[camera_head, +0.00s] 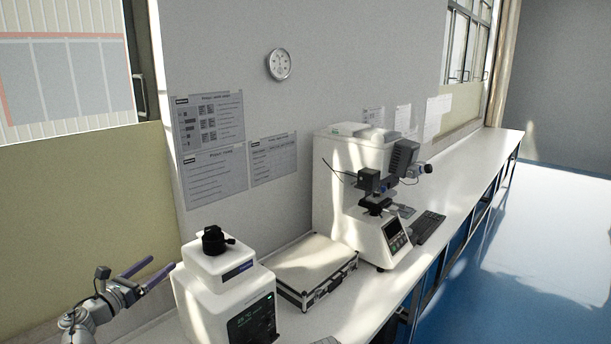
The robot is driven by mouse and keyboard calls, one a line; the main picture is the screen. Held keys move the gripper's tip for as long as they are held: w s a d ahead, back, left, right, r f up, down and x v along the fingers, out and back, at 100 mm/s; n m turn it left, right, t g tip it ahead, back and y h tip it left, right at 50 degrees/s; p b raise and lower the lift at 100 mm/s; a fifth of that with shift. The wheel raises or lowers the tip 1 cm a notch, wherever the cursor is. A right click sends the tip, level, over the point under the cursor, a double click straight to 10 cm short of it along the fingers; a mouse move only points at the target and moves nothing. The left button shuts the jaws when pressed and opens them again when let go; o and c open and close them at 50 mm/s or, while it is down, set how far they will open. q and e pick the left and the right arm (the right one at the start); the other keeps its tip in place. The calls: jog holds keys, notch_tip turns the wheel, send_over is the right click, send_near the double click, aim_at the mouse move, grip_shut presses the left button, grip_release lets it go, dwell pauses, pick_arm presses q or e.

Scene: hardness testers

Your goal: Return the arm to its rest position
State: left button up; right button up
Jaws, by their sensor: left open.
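My left gripper (148,274) is at the lower left, with two purple-grey fingers spread apart and nothing between them. My left arm (80,322) comes in from the bottom left corner. The gripper is just left of a white hardness tester (205,278) with a black knob on top and a dark display on its front. The fingertips look close to the tester's left side; I cannot tell if they touch it. My right gripper is not in view.
A silver-edged case (312,268) lies on the white bench (372,300), right of the near tester. Beyond it stand a microscope-type tester (378,225) and a keyboard (428,228). The bench's far end is clear. Blue floor (500,290) is open at the right.

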pick_arm(q)
jog(key=w+a+r+n+t+y, duration=0.1)
jog(key=w+r+n+t+y, duration=0.4)
jog(key=n, duration=0.6)
jog(key=s+d+f+n+g+y, duration=0.25)
jog(key=s+f+n+g, duration=0.2)
jog(key=f+n, duration=0.3)
jog(key=s+d+f+n+g+y, duration=0.2)
jog(key=s+d+f+n+g, duration=0.15)
jog(key=f+n+g, duration=0.45)
jog(key=s+d+f+n+g+y, duration=0.2)
jog(key=s+d+f+n+g, duration=0.15)
jog(key=f+n, duration=0.5)
jog(key=s+d+f+g+h+b, duration=0.1)
jog(key=s+d+f+g, duration=0.2)
jog(key=s+d, duration=0.6)
jog(key=s+d+f+n+g+h+b, duration=0.1)
jog(key=s+d+f+g+h+b, duration=0.1)
jog(key=s+d, duration=0.7)
jog(key=d+f+g, duration=0.1)
jog(key=d+f, duration=0.1)
jog(key=d, duration=0.5)
jog(key=shift+s+d, duration=0.25)
jog(key=shift+d, duration=0.05)
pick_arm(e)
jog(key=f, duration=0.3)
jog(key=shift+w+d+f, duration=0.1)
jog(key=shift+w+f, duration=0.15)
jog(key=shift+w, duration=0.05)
